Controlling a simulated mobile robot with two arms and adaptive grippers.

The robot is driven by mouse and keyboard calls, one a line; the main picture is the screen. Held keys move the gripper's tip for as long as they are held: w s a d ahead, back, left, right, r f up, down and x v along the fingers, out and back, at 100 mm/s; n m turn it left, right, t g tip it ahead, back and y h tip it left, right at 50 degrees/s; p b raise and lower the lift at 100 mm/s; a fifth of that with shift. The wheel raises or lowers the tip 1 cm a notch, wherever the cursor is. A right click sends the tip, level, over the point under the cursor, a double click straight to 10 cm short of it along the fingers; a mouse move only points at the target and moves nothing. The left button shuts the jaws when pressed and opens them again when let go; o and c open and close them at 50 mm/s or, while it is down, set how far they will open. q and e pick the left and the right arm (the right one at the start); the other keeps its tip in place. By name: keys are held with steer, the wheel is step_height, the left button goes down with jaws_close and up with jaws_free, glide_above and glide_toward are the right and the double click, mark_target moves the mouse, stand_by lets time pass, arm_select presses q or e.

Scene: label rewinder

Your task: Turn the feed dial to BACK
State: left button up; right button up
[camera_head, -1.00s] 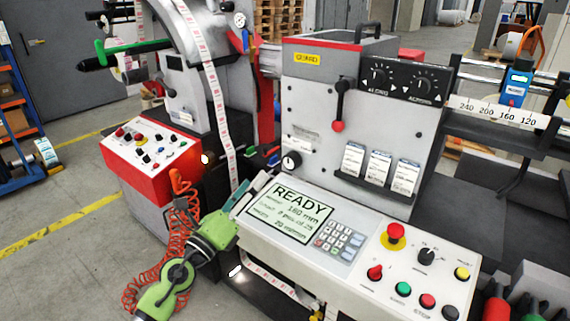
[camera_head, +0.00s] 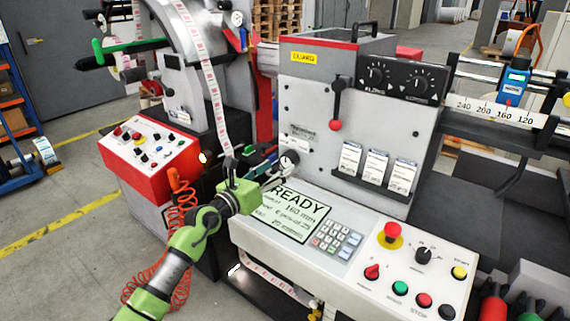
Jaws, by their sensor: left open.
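A small round dial (camera_head: 289,159), black and white, sits low on the left of the machine's grey front plate. Its markings are too small to read, so I cannot tell its setting. My left gripper (camera_head: 280,167) is open, with its fingers reaching up and right to the dial's left side. I cannot tell whether they touch it. A black selector knob (camera_head: 424,255) with small labels is on the front control panel; I cannot read whether it is the feed dial. My right gripper is not in view.
The READY screen (camera_head: 293,213) and keypad lie below my gripper. A red-tipped lever (camera_head: 336,124) hangs above right of the dial. A white label web (camera_head: 215,95) runs down at the left. A red emergency button (camera_head: 391,232) stands on the panel.

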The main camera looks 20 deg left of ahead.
mark_target(286, 162)
arm_select(q)
steer(key=shift+x, duration=2.2)
steer(key=c, duration=1.1)
